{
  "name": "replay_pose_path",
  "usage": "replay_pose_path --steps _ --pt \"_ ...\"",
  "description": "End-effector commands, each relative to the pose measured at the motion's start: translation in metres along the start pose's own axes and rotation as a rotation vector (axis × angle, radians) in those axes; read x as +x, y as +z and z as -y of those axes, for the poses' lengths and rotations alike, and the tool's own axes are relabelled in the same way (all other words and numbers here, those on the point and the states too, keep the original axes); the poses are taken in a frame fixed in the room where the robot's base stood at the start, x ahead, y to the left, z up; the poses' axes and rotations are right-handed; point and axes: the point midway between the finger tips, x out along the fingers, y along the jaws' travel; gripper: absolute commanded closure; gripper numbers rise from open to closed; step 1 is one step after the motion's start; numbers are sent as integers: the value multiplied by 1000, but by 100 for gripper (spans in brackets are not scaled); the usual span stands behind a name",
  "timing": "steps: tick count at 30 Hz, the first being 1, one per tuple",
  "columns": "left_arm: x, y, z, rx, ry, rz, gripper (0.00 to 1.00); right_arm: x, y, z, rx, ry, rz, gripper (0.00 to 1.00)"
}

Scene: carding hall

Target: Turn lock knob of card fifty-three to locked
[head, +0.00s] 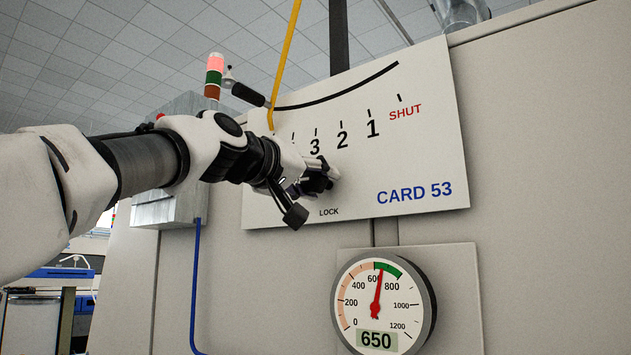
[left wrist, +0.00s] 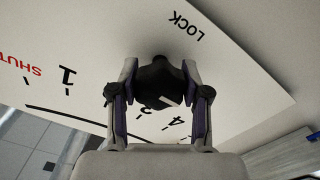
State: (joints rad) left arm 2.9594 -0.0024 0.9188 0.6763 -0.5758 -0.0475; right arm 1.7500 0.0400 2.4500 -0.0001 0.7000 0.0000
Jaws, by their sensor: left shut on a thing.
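The white panel marked CARD 53 (head: 415,192) fills the middle of the head view, with a curved scale and the word SHUT. The word LOCK (head: 329,212) is printed low on it. My left gripper (head: 318,180) reaches the panel just above that word. In the left wrist view, my left gripper (left wrist: 160,76) has its two fingers on either side of the black lock knob (left wrist: 158,90), shut on it. A small white mark shows on the knob. The LOCK word (left wrist: 188,26) lies beyond the knob, apart from it. My right gripper is out of view.
A lever with a black grip (head: 248,95) sticks out at the panel's upper left, above my left wrist. A round gauge (head: 380,305) reading 650 is below the panel. A yellow pipe (head: 284,60) and a blue cable (head: 195,280) run beside the panel.

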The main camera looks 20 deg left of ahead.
Motion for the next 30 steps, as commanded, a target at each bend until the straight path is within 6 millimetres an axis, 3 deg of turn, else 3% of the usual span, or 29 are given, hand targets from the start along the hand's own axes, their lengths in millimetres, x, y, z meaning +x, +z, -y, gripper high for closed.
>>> replay_pose_path --steps 30 --pt "0 0 -1 -962 -1 1 88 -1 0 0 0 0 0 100"
